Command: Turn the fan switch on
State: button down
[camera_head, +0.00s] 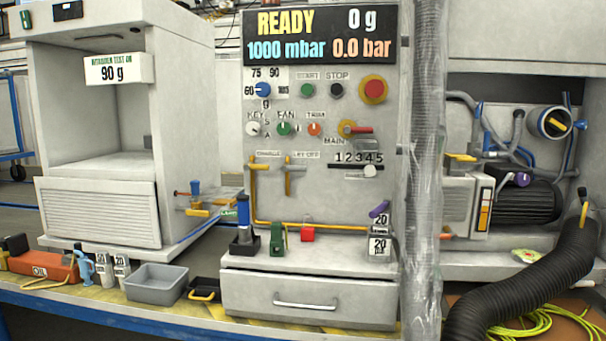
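The fan switch (284,129) is a small green rotary knob on the grey control panel (315,200), under the printed label FAN. A pale mark shows on the knob, but its exact setting is too small to read. The white key switch (254,129) is on its left and the orange trim knob (314,129) on its right. Nothing covers the fan switch. My gripper is not in view.
A display (320,36) reads READY above the panel. A wrapped vertical column (424,180) stands right of the panel. A grey bin (156,285) and an orange device (45,263) sit on the bench. A black hose (520,285) lies at lower right.

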aim_at(283, 128)
jog(key=z, duration=0.5)
jog(key=k, duration=1.15)
jog(key=u, duration=0.45)
jog(key=i, duration=1.6)
jog(key=z, duration=0.75)
